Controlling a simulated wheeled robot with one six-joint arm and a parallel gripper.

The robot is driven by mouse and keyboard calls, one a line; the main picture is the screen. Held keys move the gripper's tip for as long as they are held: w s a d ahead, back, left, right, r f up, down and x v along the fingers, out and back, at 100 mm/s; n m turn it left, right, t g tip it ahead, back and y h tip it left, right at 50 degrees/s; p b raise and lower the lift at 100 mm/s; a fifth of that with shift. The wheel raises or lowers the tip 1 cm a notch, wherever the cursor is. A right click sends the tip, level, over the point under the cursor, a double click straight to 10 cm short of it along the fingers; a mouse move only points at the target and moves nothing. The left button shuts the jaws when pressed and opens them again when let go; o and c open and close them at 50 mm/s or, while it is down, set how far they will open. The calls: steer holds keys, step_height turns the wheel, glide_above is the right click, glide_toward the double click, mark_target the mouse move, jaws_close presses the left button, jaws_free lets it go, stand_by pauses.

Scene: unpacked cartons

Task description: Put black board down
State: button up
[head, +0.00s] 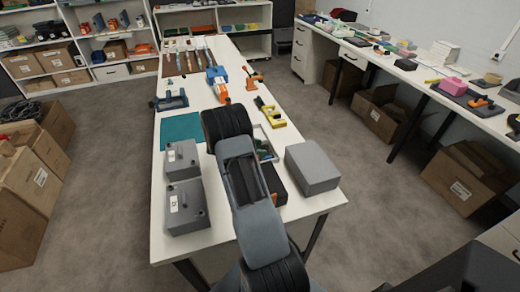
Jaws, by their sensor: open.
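My arm reaches forward over the near part of the long white table (180,237). My gripper does not show; the arm's links hide the spot below them. No black board can be made out for certain. A dark flat piece (471,100) lies on the right-hand table, with a pink block (454,85) on or against it. I cannot tell whether it is the black board. A black and orange case (275,184) lies on the long table, partly hidden by my arm.
Two grey boxes (187,207) and a teal mat (181,130) are left of my arm. A larger grey box (312,167) is to its right. A blue vise (171,100), a yellow tool (270,112) and several hand tools lie farther back. Cardboard cartons (22,186) stand on the floor.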

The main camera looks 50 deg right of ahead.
steer(key=v, duration=1.1)
steer(key=shift+b, duration=0.3)
steer(key=s+a+r+m+t+y, duration=0.3)
steer(key=s+a+m+y, duration=0.1)
steer(key=a, duration=0.4)
steer(key=s+a+r+m+t+y, duration=0.3)
steer(key=s+a+r+m+y, duration=0.1)
steer(key=s+a, duration=0.3)
steer(key=s+a+r+m+t+y, duration=0.3)
steer(key=s+a, duration=0.3)
steer(key=a, duration=0.5)
steer(key=shift+a+r+m+t+y, duration=0.2)
steer(key=shift+m+t+y, duration=0.2)
steer(key=shift+m+y, duration=0.15)
